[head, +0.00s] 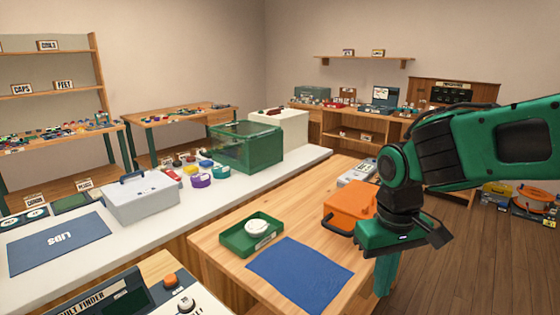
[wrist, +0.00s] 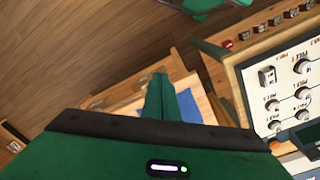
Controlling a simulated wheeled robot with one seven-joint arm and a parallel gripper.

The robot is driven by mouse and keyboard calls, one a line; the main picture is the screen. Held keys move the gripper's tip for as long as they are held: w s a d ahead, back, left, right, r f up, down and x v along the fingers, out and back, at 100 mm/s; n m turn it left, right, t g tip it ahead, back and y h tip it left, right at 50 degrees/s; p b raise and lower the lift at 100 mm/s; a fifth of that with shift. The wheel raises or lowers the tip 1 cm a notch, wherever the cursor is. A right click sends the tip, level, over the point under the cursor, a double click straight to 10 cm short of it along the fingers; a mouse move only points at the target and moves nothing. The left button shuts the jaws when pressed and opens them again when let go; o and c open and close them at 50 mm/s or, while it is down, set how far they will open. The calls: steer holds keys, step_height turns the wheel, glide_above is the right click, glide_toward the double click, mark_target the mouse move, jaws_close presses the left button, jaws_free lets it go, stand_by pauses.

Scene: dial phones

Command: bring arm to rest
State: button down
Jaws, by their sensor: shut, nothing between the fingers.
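My gripper (head: 384,277) is green and hangs pointing down at the right end of the wooden table (head: 215,237), in front of an orange case. Its fingers are together with nothing between them. In the wrist view the closed fingers (wrist: 160,95) point away from the camera, over the table's edge and a blue mat. My green and black arm reaches in from the right of the head view.
A blue mat (head: 300,274), a green tray (head: 250,236) with a white round part, and an orange case (head: 348,208) are on the table. A panel with knobs (wrist: 290,90) stands at right in the wrist view. Open floor (head: 480,260) lies to the right.

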steer(key=s+d+m, duration=0.4)
steer(key=s+d, duration=0.3)
steer(key=d, duration=0.3)
steer(key=s+d+f+m, duration=0.1)
steer(key=s+d+m, duration=0.3)
steer(key=s+d, duration=0.3)
steer(key=d, duration=0.3)
steer(key=shift+s+d+f+m+y, duration=0.15)
steer(key=shift+d+m+y, duration=0.15)
steer(key=shift+d+m, duration=0.1)
